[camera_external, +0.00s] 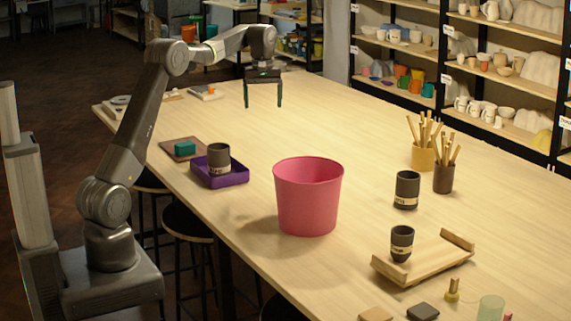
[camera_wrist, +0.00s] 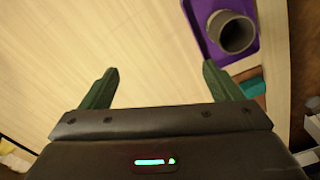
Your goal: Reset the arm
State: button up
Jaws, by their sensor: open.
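My gripper (camera_external: 263,97) hangs above the far part of the long wooden table (camera_external: 330,110), fingers pointing down. It is open and empty. In the wrist view my gripper (camera_wrist: 158,85) shows two green fingers spread apart, with bare table between them. A dark cup (camera_external: 218,158) stands in a purple tray (camera_external: 232,180) at the table's left edge. The wrist view shows the cup (camera_wrist: 237,36) and tray (camera_wrist: 200,12) at upper right, beyond the right finger. My arm reaches up and over from its base at the left.
A pink bucket (camera_external: 308,197) stands mid-table. Dark cups stand on the table (camera_external: 407,189) and on a wooden tray (camera_external: 425,262). Tool holders (camera_external: 424,157) are at right. A teal block (camera_external: 184,148) lies on a brown board. Shelves of pottery (camera_external: 495,60) stand behind. The table's far middle is clear.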

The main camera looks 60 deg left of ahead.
jog(key=w+d+m, duration=0.1)
jog(key=d+m, duration=0.1)
jog(key=d, duration=1.3)
jog(key=shift+w+d+m, duration=0.3)
jog(key=shift+w+d, duration=0.1)
dwell(0.3)
